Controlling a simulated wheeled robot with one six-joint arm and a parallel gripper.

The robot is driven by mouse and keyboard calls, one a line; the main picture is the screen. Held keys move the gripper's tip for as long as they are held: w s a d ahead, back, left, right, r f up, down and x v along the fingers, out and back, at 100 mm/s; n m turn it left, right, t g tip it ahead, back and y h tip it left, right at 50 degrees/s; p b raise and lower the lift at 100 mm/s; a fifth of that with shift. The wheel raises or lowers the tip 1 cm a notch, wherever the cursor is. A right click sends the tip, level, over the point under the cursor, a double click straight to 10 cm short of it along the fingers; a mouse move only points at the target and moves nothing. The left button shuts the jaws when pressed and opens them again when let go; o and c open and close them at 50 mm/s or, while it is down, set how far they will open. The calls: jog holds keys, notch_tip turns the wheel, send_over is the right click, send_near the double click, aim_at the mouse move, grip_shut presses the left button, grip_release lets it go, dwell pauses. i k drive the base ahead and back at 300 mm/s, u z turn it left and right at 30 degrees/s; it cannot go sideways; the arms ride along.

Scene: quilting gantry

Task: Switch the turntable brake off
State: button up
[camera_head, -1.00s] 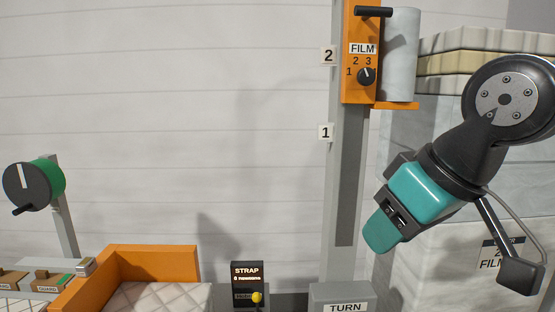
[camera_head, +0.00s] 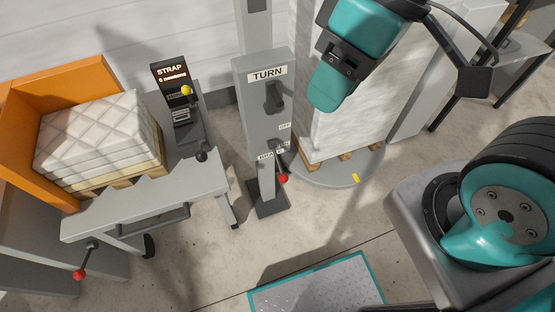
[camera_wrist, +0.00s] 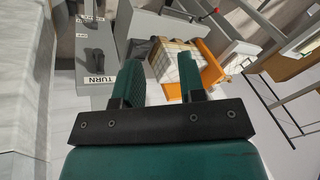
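The grey control post (camera_head: 250,105) carries a TURN label and a dark knob (camera_head: 274,97). Lower on it is the brake lever (camera_head: 281,165), with a red ball end hanging down at the post's right. A small OFF label (camera_head: 285,126) sits above the lever; the label beside it is partly hidden. The turntable (camera_head: 372,172) is a round grey disc under a wrapped stack. My gripper (camera_head: 330,88) hangs above and right of the post, apart from it. In the wrist view my gripper (camera_wrist: 159,75) has its fingers apart, with nothing between them; the post (camera_wrist: 112,52) is at upper left.
The strap box (camera_head: 172,82) with a yellow knob stands left of the post. A grey cart (camera_head: 130,205) and a quilted stack in an orange frame (camera_head: 32,88) are further left. A teal-edged floor plate (camera_head: 318,288) lies in front, with bare floor around it.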

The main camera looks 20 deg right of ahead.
aim_at(283, 178)
jog(key=u, duration=0.15)
jog(key=k, duration=1)
jog(key=u, duration=0.7)
jog(key=k, duration=0.4)
jog(key=u, duration=0.25)
